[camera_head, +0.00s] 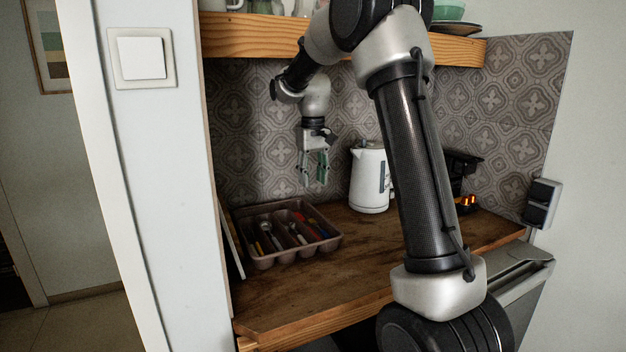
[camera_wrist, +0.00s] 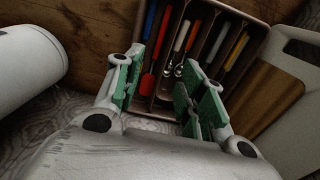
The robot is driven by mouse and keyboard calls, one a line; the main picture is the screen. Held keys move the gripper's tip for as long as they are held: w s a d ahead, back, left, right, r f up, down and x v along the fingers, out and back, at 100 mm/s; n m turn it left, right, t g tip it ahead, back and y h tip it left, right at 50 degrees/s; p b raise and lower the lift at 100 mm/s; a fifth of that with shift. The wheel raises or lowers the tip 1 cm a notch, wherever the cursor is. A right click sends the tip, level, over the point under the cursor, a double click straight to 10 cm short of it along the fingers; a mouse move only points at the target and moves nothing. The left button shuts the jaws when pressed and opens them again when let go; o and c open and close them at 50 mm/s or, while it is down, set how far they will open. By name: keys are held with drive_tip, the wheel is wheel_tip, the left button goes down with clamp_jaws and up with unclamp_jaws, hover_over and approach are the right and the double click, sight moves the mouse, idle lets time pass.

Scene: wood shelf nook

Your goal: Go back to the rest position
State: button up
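My gripper (camera_head: 313,175) hangs pointing down in front of the patterned tiles, above the back of the counter. Its green-padded fingers are spread apart with nothing between them, as the wrist view (camera_wrist: 160,92) also shows. Below it, on the counter's left part, a brown cutlery tray (camera_head: 290,258) holds several utensils. In the wrist view the tray (camera_wrist: 262,45) lies beyond the fingertips, with red, blue, white and yellow handles in its compartments. The gripper is clear of the tray.
A white kettle (camera_head: 368,180) stands right of my gripper. The wooden shelf (camera_head: 255,38) with dishes is above. A board (camera_head: 229,236) leans at the counter's left wall, and a dark appliance (camera_head: 462,168) stands at the back right. The counter's front (camera_head: 300,298) is bare.

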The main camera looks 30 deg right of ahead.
idle(0.3)
drive_tip(key=s+r+t, duration=0.1)
drive_tip(key=s+t, duration=0.1)
drive_tip(key=s, duration=1.5)
drive_tip(key=s+a+r+t, duration=0.1)
drive_tip(key=s+r+t, duration=0.1)
drive_tip(key=s, duration=1.4)
drive_tip(key=shift+s+a+r, duration=0.2)
drive_tip(key=shift+s+r, duration=0.1)
drive_tip(key=shift+s, duration=0.05)
